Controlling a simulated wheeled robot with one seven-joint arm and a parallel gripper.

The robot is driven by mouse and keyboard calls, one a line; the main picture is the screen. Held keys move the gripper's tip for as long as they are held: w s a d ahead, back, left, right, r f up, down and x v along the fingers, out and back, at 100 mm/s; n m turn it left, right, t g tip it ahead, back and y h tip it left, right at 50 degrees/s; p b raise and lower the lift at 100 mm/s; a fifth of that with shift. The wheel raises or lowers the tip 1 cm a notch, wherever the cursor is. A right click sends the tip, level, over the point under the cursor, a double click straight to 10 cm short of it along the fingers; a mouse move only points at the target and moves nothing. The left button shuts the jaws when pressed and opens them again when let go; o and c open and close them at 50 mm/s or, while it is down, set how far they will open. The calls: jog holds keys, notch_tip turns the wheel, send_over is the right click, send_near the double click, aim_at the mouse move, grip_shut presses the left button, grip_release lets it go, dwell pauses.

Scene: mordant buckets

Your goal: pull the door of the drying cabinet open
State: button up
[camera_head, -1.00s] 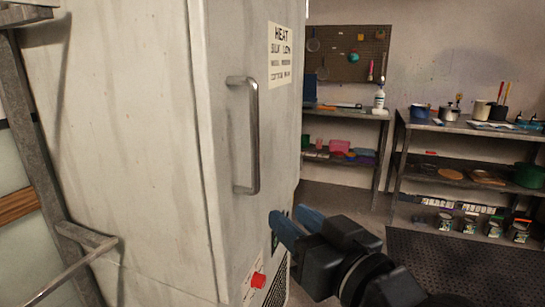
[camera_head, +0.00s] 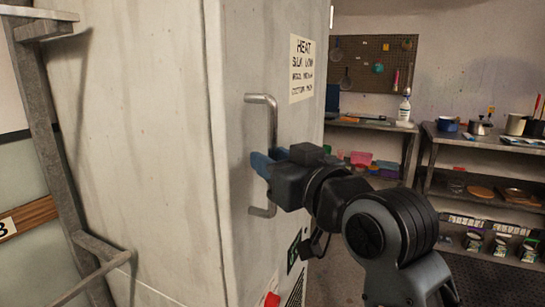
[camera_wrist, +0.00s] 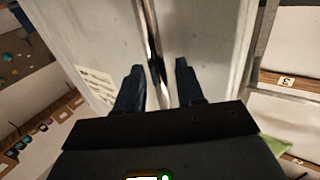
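The drying cabinet (camera_head: 150,140) is a tall, pale, stained box filling the left of the head view. Its door (camera_head: 310,130) appears closed and bears a label reading "HEAT". A vertical metal bar handle (camera_head: 262,98) stands out from the door. My gripper (camera_head: 262,166) is at the handle's lower half, hiding part of the bar. In the wrist view my gripper's (camera_wrist: 157,82) two blue fingers are apart, one on each side of the handle (camera_wrist: 153,45), with gaps showing. Whether either finger touches the bar is hard to tell.
A metal rack frame (camera_head: 45,130) stands close on the cabinet's left. A red button (camera_head: 271,299) is low on the cabinet front. Shelving (camera_head: 470,145) with pots and tins stands at the right, behind my arm. Dark floor matting lies in front of it.

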jog(key=shift+w+a, duration=0.25)
jog(key=shift+w, duration=0.05)
jog(key=shift+c, duration=0.5)
grip_shut()
